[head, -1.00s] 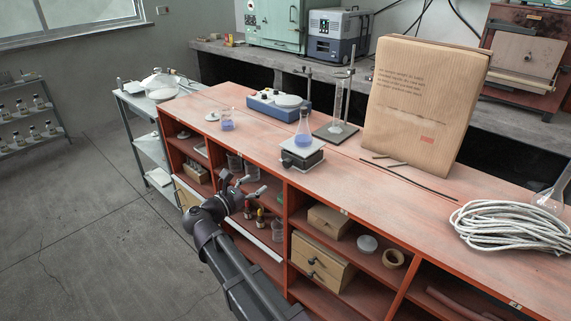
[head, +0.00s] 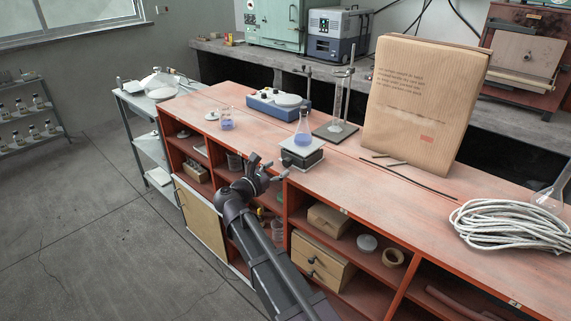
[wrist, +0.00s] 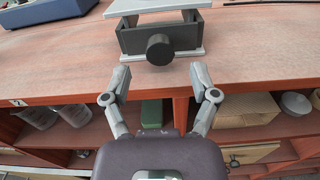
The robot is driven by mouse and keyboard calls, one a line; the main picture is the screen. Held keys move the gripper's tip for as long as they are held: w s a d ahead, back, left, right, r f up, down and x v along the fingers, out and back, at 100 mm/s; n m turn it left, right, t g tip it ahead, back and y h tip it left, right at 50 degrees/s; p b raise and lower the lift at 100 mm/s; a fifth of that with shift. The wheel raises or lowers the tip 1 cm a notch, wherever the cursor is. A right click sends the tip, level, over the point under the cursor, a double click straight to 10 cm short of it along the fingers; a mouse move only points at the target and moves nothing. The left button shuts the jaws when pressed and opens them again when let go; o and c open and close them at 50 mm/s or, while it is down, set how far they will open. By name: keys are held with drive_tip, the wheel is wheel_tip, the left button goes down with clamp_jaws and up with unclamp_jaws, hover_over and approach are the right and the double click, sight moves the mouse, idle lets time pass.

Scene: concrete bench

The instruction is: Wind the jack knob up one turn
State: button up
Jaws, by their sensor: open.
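The lab jack (head: 302,154) stands near the front edge of the red bench, a pale plate on a dark body. A conical flask with blue liquid (head: 303,133) stands on its top plate. In the wrist view the jack's round black knob (wrist: 160,49) faces me, on the front of the dark body. My gripper (wrist: 155,80) is open and empty, its two fingers spread to either side below the knob, apart from it. In the head view my gripper (head: 270,174) is just in front of the bench edge, below and left of the jack.
A stand with a cylinder (head: 336,131) and a big cardboard box (head: 420,105) are to the right. Open shelves with drawers (head: 318,262) lie below.

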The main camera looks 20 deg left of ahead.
sight(285, 164)
drive_tip(key=shift+x, duration=2.15)
clamp_jaws()
